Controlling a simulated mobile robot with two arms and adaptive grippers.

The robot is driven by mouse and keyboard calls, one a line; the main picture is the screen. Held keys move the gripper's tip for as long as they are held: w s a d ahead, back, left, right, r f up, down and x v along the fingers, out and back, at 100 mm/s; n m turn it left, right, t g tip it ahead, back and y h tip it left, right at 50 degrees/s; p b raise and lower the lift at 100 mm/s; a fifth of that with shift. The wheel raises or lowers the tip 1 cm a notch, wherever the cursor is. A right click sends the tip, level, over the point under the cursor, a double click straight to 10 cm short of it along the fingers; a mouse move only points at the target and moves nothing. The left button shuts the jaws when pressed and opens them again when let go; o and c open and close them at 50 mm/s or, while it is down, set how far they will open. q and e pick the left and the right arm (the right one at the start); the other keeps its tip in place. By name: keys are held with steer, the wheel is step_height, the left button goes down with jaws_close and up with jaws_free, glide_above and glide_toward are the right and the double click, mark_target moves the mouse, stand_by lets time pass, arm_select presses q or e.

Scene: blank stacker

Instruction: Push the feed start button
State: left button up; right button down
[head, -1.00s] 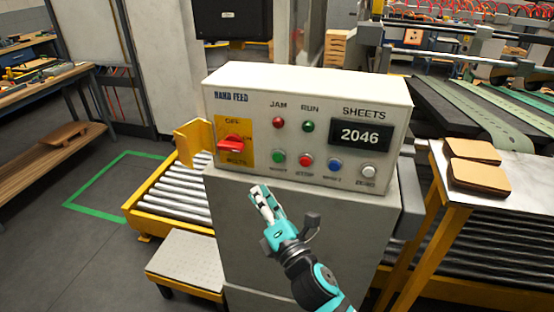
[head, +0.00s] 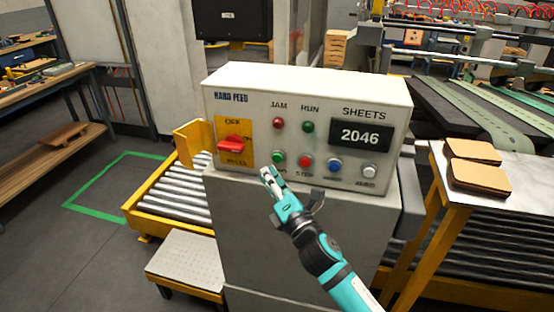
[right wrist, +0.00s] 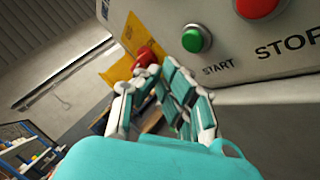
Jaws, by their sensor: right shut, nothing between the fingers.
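The green start button (head: 278,158) sits on the lower row of the white feed control box. In the right wrist view the green button (right wrist: 196,38) is large, with START printed below it. My right gripper (head: 268,174) is shut and empty, just below and slightly left of the button in the head view, apart from it as far as I can see. In the right wrist view the fingertips (right wrist: 160,72) are left of and below the button. My left gripper is not in view.
The red stop button (head: 305,162) is right of the start button, with blue and white buttons further right. A red rotary switch (head: 235,144) on a yellow plate is to the left. A steel table (head: 490,168) with cardboard stacks stands at right.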

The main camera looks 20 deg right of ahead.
mark_target(278, 158)
steer(key=shift+w+d, duration=0.5)
steer(key=shift+w, duration=0.25)
steer(key=shift+w, duration=0.1)
stand_by(0.9)
steer(key=shift+w+d, duration=0.25)
